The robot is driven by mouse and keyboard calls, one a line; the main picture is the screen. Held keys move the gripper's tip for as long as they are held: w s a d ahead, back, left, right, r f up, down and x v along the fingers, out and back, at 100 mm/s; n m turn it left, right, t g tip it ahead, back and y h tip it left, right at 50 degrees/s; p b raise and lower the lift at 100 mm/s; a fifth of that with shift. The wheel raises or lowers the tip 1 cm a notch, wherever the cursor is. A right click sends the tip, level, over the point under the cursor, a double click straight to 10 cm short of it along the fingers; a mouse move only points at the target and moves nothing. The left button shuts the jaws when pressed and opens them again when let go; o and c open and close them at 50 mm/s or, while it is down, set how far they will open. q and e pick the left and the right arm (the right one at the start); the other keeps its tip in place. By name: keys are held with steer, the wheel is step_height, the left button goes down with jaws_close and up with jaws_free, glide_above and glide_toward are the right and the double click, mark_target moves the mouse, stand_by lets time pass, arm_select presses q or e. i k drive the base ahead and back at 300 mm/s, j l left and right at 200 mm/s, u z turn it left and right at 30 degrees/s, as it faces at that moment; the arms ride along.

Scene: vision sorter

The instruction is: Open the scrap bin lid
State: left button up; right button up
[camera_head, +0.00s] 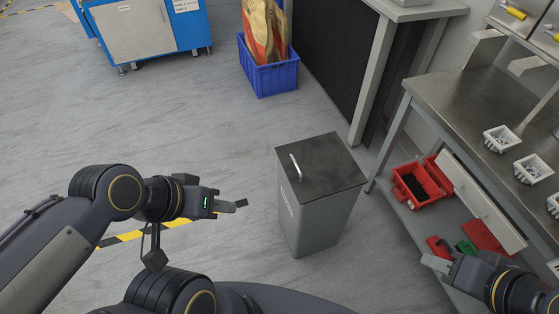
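The scrap bin (312,212) is a tall grey box standing on the floor near the middle of the camera_head view. Its dark lid (325,165) lies flat and closed on top. A pale bar handle (296,167) is fixed near the lid's left edge. My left gripper (232,206) is to the left of the bin, apart from it, and points right. I cannot tell whether its fingers are apart. My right gripper (432,261) is at the lower right, near the workbench and away from the bin. Its finger opening is also unclear.
A metal workbench (455,98) with small white trays and a lower shelf holding red bins (420,185) stands at the right. A blue crate (270,78) with sacks is behind the bin. A blue cabinet (145,30) is at the back left.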

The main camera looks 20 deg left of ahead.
mark_target(320, 167)
steer(key=i+u, duration=0.15)
steer(key=u, duration=0.25)
steer(key=i+l+u, duration=0.1)
steer(key=u, duration=0.35)
steer(key=i+l+u, duration=0.1)
steer(key=u, duration=0.3)
steer(key=i+l+u, duration=0.15)
steer(key=u, duration=0.25)
